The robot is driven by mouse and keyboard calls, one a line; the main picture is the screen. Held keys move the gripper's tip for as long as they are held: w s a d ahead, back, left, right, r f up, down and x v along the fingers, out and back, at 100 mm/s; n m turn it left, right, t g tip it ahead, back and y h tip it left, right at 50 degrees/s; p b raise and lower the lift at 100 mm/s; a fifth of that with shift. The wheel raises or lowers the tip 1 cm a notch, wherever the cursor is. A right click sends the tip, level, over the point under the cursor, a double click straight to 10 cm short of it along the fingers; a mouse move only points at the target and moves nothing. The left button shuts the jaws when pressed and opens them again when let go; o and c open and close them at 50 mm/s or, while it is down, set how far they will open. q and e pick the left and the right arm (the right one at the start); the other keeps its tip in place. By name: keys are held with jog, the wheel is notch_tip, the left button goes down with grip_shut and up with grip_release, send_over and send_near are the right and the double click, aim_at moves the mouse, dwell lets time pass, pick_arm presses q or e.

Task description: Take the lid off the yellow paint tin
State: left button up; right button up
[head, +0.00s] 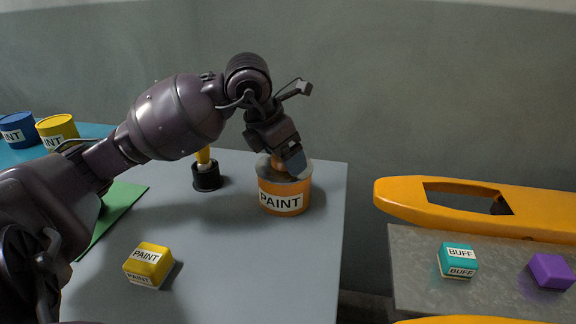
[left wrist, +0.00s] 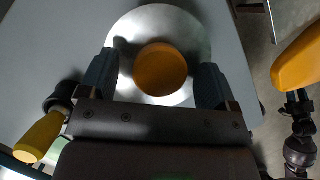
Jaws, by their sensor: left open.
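The yellow paint tin (head: 57,132) stands at the far left back in the head view, partly hidden by my left arm. I cannot make out a lid knob on it. My left gripper (head: 290,160) is over an orange paint tin (head: 284,192) at the back right of the grey table. In the left wrist view my open left gripper (left wrist: 157,66) has one finger on each side of that tin's round orange knob (left wrist: 160,70), with gaps between. The knob stands on a silver lid (left wrist: 150,18).
A blue paint tin (head: 17,130) stands beside the yellow one. A yellow-handled tool stands in a dark holder (head: 206,178) left of the orange tin. A yellow PAINT block (head: 148,265) lies in front. An orange-framed stand (head: 400,195) with a teal block (head: 457,260) and purple block (head: 551,271) is right.

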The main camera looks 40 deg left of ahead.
pick_arm(q)
jog(key=shift+r, duration=0.2)
jog(key=c, duration=1)
